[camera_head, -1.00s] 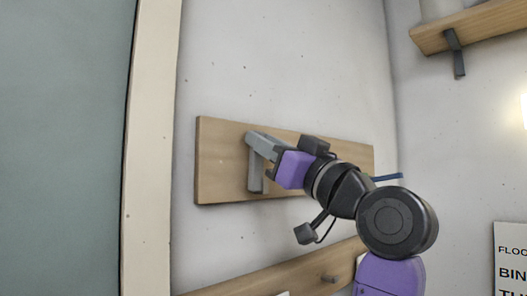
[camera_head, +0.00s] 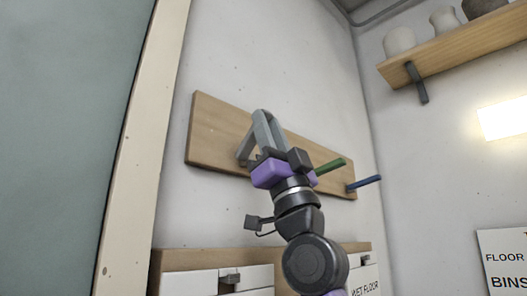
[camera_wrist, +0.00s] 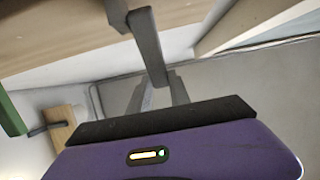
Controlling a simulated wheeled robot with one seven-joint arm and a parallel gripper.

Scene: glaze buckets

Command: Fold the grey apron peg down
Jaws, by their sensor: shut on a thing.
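The grey peg (camera_head: 247,146) is a slim bar on the wooden wall board, near the board's left part. In the head view it slants up from its mount to my fingertips. My gripper (camera_head: 263,117), with a purple body and light grey fingers, reaches up from below and is shut on the peg's outer end. In the wrist view the peg (camera_wrist: 148,45) runs from its mount on the board down to between my fingers (camera_wrist: 158,86). The exact contact is partly hidden by the fingers.
A green peg (camera_head: 330,165) and a blue peg (camera_head: 365,182) stick out from the board (camera_head: 212,125) on the right, the green one close beside my gripper. A shelf with pots (camera_head: 460,47) hangs upper right. A lower board (camera_head: 190,257) carries white signs.

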